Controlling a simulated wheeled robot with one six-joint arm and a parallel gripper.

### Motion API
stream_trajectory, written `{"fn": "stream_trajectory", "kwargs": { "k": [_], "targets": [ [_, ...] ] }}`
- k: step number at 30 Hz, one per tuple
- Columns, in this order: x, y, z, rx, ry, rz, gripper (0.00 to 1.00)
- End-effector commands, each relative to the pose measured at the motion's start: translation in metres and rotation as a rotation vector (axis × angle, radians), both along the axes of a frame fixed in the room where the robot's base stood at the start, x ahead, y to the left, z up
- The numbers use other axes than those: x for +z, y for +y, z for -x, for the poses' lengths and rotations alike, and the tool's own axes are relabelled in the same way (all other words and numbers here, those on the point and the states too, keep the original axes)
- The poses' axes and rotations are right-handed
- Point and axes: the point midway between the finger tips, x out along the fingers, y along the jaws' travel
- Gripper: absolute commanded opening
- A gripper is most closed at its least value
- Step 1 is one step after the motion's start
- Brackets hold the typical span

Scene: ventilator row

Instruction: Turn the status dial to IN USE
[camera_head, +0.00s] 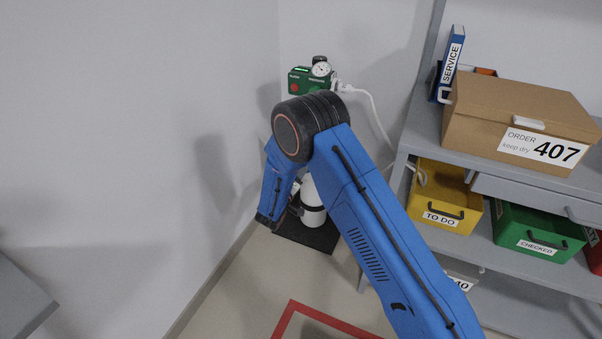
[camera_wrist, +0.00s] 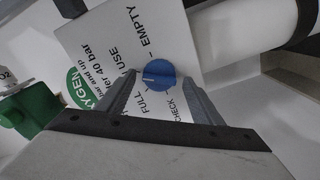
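The blue status dial (camera_wrist: 160,70) sits on a white label plate (camera_wrist: 88,45) in the wrist view. Printed words around it read EMPTY, USE, FULL and CHECK; part of the USE label is covered. A small white mark on the dial points towards the left of the picture; I cannot tell exactly which word it meets. My gripper (camera_wrist: 160,77) is open, with one finger on each side of the dial and small gaps visible.
A green device with a gauge (camera_head: 308,80) and a white hose stands above my arm. A grey shelf (camera_head: 425,125) on the right holds a cardboard box (camera_head: 490,120), a yellow bin (camera_head: 428,205) and a green bin (camera_head: 520,240). A plain wall is at the left.

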Motion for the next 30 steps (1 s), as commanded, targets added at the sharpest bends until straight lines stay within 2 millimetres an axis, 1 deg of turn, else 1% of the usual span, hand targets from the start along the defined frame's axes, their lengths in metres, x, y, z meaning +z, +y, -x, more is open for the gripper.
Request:
{"fn": "stream_trajectory", "kwargs": {
  "k": [7, 11, 14, 30],
  "targets": [
    [0.001, 0.001, 0.000, 0.001, -0.002, 0.000, 0.60],
    [0.002, 0.005, 0.009, 0.003, -0.002, 0.000, 0.60],
    [0.002, 0.010, 0.022, 0.002, -0.003, 0.000, 0.60],
    [0.001, 0.046, 0.122, 0.004, -0.001, -0.001, 0.60]
  ]
}}
